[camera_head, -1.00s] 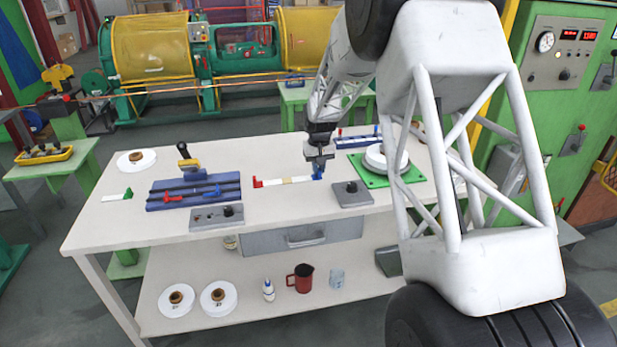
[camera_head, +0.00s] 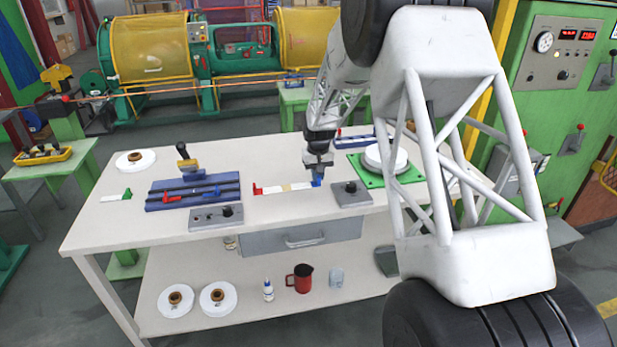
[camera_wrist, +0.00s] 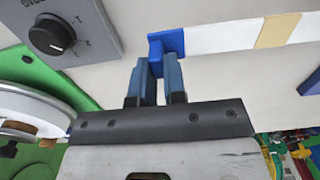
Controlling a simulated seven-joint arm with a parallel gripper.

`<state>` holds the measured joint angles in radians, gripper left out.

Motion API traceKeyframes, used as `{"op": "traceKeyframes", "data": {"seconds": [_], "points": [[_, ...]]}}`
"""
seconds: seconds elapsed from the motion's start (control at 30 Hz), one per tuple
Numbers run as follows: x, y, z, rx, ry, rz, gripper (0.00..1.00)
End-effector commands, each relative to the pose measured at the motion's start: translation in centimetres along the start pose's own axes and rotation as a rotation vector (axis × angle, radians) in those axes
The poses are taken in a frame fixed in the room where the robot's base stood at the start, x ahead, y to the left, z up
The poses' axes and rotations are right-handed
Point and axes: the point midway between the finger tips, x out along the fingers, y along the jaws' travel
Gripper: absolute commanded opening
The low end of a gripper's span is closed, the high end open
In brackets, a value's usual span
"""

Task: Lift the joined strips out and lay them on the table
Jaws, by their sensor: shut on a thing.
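The joined strips (camera_head: 272,188) form one long white strip with a tan patch in the middle, a red tab (camera_head: 257,188) at the left end and a blue tab (camera_head: 317,179) at the right end. The strip lies flat, on or just above the open table top right of the blue fixture. My gripper (camera_head: 317,173) points down over the right end. In the wrist view its blue fingers (camera_wrist: 154,78) are shut on the blue tab (camera_wrist: 168,42); the white strip (camera_wrist: 216,38) runs off to the right. The red tab is outside the wrist view.
The blue railed fixture (camera_head: 170,204) stands left, with a grey control box (camera_head: 203,221) in front. Another grey knob box (camera_head: 351,199) stands right, near a green plate (camera_head: 402,178) with white discs. The table top (camera_head: 285,215) is bare in front of the strip.

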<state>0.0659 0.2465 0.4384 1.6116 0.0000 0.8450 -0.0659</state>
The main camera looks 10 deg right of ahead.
Motion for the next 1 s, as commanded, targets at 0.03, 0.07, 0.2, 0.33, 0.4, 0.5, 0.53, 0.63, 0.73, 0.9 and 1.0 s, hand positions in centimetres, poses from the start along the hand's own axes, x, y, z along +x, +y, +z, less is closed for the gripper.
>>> {"op": "traceKeyframes", "data": {"seconds": [0.03,0.07,0.2,0.33,0.4,0.5,0.53,0.63,0.73,0.9,1.0], "points": [[0.1,0.0,0.0,0.000,0.000,0.000,0.00],[0.2,0.0,0.0,0.000,0.000,0.000,0.00],[0.6,0.0,0.0,0.000,0.000,0.000,0.00],[1.0,0.0,0.0,0.000,-0.001,0.000,0.00],[1.1,0.0,0.0,0.000,-0.001,0.000,0.00],[1.4,0.0,0.0,0.000,-0.001,0.000,0.00],[1.5,0.0,0.0,0.000,-0.001,0.000,0.00],[1.8,0.0,0.0,0.000,0.000,0.000,0.00],[2.1,0.0,0.0,0.000,0.000,0.000,0.00],[2.5,0.0,0.0,0.000,0.000,0.000,0.00],[2.8,0.0,0.0,0.000,0.000,0.000,0.00]]}}
